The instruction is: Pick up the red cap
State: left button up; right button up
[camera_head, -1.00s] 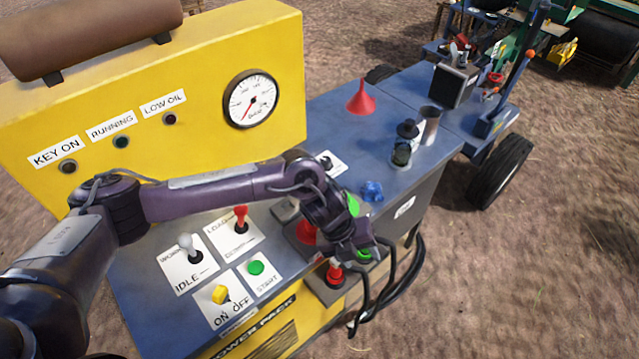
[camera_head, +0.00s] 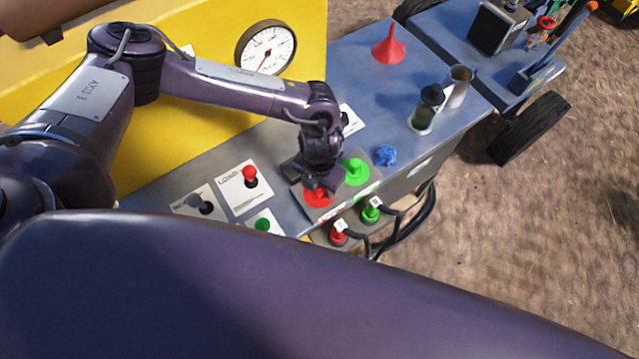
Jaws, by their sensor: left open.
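The red cap (camera_head: 313,200) is a round red disc on a plate on the blue-grey top of the yellow machine, near its front edge. My left gripper (camera_head: 319,183) points down right above the red cap and hides part of it. Its jaws are open, with nothing seen between them. Whether the fingers touch the cap cannot be told. A similar green cap (camera_head: 356,172) sits beside it to the upper right. My right gripper is not in view.
Below the caps are a red plug (camera_head: 338,235) and a green plug (camera_head: 371,211) with black hoses. A red-knobbed lever (camera_head: 250,176) stands left. A blue knob (camera_head: 385,156), a dark jar (camera_head: 428,108) and a red funnel (camera_head: 388,46) stand to the right. A large purple arm link of mine fills the bottom.

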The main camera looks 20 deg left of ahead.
pick_arm(q)
jog(key=shift+s+f, duration=0.1)
jog(key=shift+f, duration=0.1)
jog(key=c, duration=1.1)
jog(key=shift+o, duration=0.2)
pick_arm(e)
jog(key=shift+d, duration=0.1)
pick_arm(q)
jog(key=shift+r, duration=0.1)
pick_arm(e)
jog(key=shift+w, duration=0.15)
